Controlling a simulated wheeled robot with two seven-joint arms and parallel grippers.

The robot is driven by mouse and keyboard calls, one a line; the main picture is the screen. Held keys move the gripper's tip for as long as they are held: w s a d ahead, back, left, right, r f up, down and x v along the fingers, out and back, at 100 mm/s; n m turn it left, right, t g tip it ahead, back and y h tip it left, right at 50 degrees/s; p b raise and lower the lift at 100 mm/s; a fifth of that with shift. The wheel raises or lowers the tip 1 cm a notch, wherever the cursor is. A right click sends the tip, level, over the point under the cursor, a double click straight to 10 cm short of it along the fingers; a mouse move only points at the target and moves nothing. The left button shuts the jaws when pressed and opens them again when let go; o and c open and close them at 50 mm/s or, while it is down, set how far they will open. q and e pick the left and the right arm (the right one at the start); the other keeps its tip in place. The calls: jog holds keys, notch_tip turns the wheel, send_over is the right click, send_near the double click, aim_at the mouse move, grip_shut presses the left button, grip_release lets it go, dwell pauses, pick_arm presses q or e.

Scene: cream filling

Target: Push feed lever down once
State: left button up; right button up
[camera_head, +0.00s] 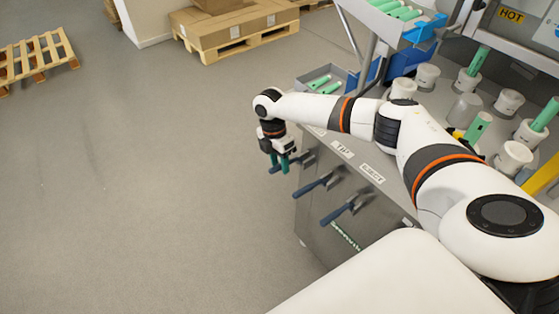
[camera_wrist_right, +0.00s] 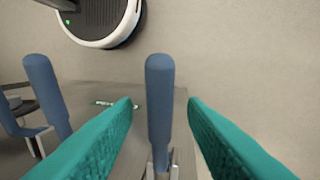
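My right gripper (camera_head: 279,165) is in front of the cabinet, at the farthest of its three levers in the head view. In the right wrist view its two teal fingers (camera_wrist_right: 160,112) are apart. A blue-handled lever (camera_wrist_right: 160,95) shows between them, with no visible contact. This appears to be the feed lever, but its label is not readable. Two other levers, the middle one (camera_head: 312,187) and the nearest one (camera_head: 336,214), stick out from the cabinet front; the nearest is by an EJECT label (camera_head: 372,173). My left gripper is not in view.
The cabinet top holds several white cups (camera_head: 427,76) and green tubes (camera_head: 478,126), partly hidden by my right arm. Another lever (camera_wrist_right: 47,95) stands left of the fingers in the wrist view. Open floor (camera_head: 130,190) lies left of the cabinet. Pallets (camera_head: 240,42) stand farther back.

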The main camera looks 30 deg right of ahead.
grip_shut()
